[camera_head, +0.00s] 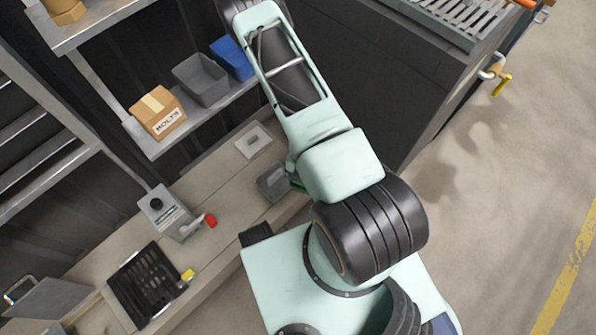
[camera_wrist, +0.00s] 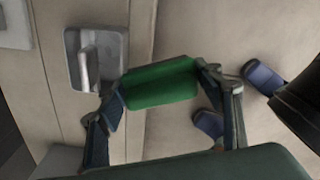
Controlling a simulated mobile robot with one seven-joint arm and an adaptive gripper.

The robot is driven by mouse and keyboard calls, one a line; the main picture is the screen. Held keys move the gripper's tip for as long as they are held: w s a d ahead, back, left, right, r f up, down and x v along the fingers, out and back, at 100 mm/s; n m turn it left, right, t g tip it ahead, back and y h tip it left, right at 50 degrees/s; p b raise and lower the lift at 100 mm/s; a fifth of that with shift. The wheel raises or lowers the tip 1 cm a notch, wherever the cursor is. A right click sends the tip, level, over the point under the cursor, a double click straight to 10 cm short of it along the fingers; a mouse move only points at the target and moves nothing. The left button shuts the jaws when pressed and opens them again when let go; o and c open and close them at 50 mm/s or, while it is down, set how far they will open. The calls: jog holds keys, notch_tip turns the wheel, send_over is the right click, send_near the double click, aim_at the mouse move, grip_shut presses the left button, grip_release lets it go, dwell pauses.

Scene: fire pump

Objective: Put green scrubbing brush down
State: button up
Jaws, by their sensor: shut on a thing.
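The green scrubbing brush (camera_wrist: 160,84) is between the two fingers of my gripper (camera_wrist: 162,88) in the wrist view. The fingers are shut on its two ends. In the head view my arm hides most of the brush, and only a small green bit (camera_head: 297,183) shows beside the wrist, close to the workbench edge. The wrist view looks down past the brush. I cannot tell from it whether the brush touches a surface. The bench top (camera_head: 222,190) runs along the left of my arm.
A grey metal block with a handle (camera_wrist: 97,58) sits on the bench beside the brush. The bench also bears a grey box with a red-tipped lever (camera_head: 168,212), a black slotted tray (camera_head: 146,284) and a flat plate (camera_head: 253,140). A shelf with a carton (camera_head: 158,112) and bins stands behind.

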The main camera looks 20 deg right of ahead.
jog(key=w+d+f+b, duration=0.1)
jog(key=w+f, duration=0.2)
jog(key=w, duration=0.1)
jog(key=w+d+f+b, duration=0.1)
jog(key=w+f+b, duration=0.1)
jog(key=w+f, duration=0.1)
jog(key=w+d+f+b, duration=0.1)
jog(key=w+f, duration=0.2)
jog(key=w, duration=0.2)
jog(key=shift+w+d+f, duration=0.1)
jog(key=shift+w+d, duration=0.15)
jog(key=shift+w, duration=0.05)
jog(key=shift+w+d+f+b, duration=0.1)
jog(key=shift+w+f+b, duration=0.2)
jog(key=shift+f+b, duration=0.55)
jog(key=shift+f, duration=1)
jog(key=shift+f, duration=0.15)
jog(key=o, duration=1)
